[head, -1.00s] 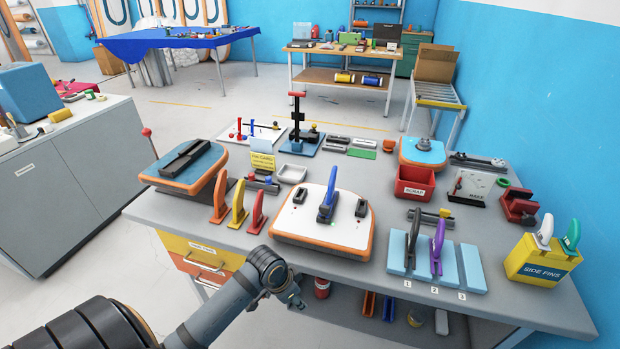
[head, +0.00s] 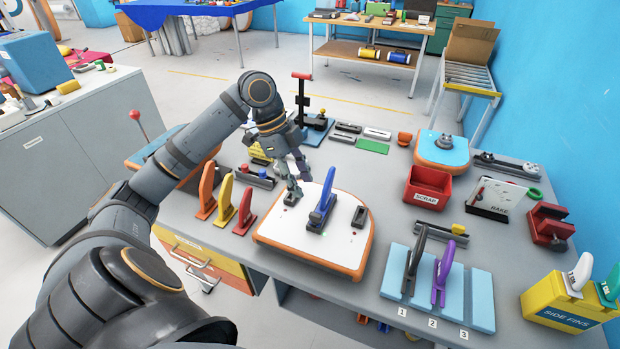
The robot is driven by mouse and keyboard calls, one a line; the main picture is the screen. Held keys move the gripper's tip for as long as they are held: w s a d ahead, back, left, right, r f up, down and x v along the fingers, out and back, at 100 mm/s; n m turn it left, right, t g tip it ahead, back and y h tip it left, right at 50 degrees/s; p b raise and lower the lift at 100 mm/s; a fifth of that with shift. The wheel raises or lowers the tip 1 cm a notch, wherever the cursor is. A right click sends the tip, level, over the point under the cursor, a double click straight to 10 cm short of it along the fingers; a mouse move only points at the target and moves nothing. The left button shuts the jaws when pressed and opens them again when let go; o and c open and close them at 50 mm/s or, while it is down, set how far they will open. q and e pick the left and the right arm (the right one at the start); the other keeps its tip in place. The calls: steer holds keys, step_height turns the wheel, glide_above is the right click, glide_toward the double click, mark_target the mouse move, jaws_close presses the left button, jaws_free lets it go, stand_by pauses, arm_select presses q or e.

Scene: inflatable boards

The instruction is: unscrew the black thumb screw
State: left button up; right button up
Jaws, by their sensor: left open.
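A white board piece with an orange edge (head: 270,226) lies at the front middle of the bench. A blue fin (head: 322,209) stands upright in its centre, and a small black fitting (head: 359,216) sits on its right side. I cannot make out a black thumb screw for certain; it is too small or hidden. My left gripper (head: 292,197) is open and points down over the left side of the board. It covers the left black fitting there. I cannot tell if its fingertips touch anything. My right gripper is not in view.
Orange, yellow and red fins (head: 224,200) stand close left of the board. A blue rack (head: 395,279) with black and purple fins stands to the right. A red scrap bin (head: 427,188) and a yellow side-fins box (head: 561,300) are further right. Bare bench lies between board and bin.

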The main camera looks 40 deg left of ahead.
mark_target(314, 214)
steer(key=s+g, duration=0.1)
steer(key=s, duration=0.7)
arm_select(q)
steer(key=x, duration=0.6)
steer(key=shift+s+d+f, duration=0.15)
steer(key=shift+s, duration=0.15)
steer(key=x, duration=0.3)
steer(key=shift+p, duration=0.35)
steer(key=shift+s+f, duration=0.1)
steer(key=shift+f, duration=0.25)
steer(key=shift+c, duration=1.1)
steer(key=c, duration=0.5)
jaws_close()
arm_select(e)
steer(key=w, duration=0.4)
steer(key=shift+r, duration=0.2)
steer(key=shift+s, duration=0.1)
